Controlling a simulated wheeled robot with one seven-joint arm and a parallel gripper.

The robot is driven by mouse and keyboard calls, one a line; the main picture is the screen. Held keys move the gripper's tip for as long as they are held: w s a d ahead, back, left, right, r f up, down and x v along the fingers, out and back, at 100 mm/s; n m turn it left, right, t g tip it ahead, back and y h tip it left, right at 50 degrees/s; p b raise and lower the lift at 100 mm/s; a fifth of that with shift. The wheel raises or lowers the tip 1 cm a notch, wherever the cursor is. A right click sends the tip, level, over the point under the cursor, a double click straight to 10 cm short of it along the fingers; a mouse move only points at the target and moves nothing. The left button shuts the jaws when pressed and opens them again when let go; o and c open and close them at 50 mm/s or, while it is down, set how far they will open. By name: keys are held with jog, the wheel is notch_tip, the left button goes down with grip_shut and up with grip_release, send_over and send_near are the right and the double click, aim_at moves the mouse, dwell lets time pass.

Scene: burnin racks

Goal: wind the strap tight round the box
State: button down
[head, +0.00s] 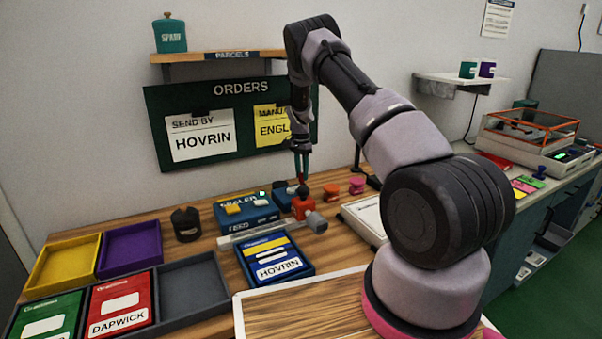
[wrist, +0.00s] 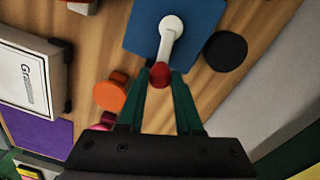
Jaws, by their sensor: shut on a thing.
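My gripper (head: 301,178) points down over the bench. In the wrist view its green fingers (wrist: 160,82) are shut on a red knob (wrist: 160,74) at the end of a white crank arm (wrist: 171,38). The crank sits on a blue square top (wrist: 140,25); in the head view a blue machine (head: 233,224) stands beside the gripper, with lettering partly hidden. A blue box labelled HOVRIN (head: 278,268), with a yellow band across it, lies in front of the machine. I cannot make out a strap for certain.
An orange-red tool (head: 301,207) with a grey end stands close to the gripper. An orange piece (wrist: 110,93) and a pink piece (head: 356,186) are nearby. A black round pot (head: 186,225) stands left of the machine. Trays (head: 186,286) fill the left; a wooden board (head: 300,308) lies in front.

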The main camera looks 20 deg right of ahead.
dwell(0.4)
jog(key=c, duration=0.6)
grip_release()
notch_tip(320, 180, up, 11)
jog(key=shift+w+a+f, duration=0.1)
jog(key=shift+w, duration=0.05)
